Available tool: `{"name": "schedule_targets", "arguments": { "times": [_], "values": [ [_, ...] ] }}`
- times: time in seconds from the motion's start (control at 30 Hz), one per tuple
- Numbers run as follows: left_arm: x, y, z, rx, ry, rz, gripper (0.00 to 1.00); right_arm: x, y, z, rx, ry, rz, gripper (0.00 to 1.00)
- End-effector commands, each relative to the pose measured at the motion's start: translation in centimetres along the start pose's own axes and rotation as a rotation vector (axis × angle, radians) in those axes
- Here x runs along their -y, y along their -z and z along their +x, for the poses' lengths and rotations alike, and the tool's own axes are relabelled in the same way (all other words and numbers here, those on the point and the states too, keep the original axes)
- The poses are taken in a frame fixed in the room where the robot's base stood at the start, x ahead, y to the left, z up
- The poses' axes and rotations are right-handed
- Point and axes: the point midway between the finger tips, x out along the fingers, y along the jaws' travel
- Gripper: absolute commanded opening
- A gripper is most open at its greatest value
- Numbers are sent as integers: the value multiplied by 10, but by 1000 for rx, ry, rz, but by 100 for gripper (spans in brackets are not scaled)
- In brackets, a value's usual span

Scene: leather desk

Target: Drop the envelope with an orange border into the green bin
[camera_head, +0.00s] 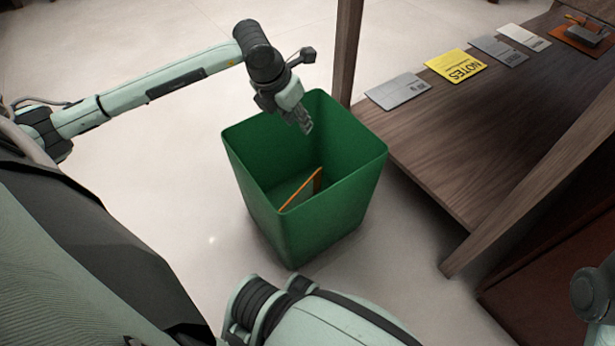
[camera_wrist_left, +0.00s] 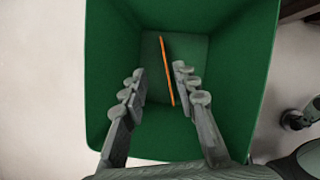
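The green bin (camera_head: 330,215) stands on the floor beside the wooden shelf. Inside it, the orange-bordered envelope (camera_head: 303,190) leans on edge, its lower part hidden by the bin's near wall. In the left wrist view the envelope (camera_wrist_left: 167,70) shows as a thin orange line inside the bin (camera_wrist_left: 112,60). My left gripper (camera_head: 306,127) is over the bin's opening, pointing down. Its fingers (camera_wrist_left: 160,90) are spread apart with nothing held between them, and the envelope is below and apart from them. My right gripper is not in view.
A wooden shelf (camera_head: 430,165) right of the bin bears a grey envelope (camera_head: 398,91), a yellow notes pad (camera_head: 456,66), other flat items (camera_head: 498,50) and an orange-and-dark object (camera_head: 583,35). A wooden post (camera_head: 347,50) rises behind the bin. The floor to the left is clear.

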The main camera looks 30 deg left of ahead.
Motion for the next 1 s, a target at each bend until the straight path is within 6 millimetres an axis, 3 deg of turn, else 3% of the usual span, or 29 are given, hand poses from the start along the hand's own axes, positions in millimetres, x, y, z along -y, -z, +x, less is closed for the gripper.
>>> {"name": "schedule_targets", "arguments": {
  "times": [0.17,0.4,0.6,1.0],
  "values": [
    [-1,-1,-22,3,-2,3,29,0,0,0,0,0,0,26],
    [-1,-1,-74,4,-3,2,29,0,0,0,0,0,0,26],
    [0,-1,-106,3,-1,1,29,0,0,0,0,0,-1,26],
    [0,0,-119,1,0,0,29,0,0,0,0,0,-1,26]
  ]
}}
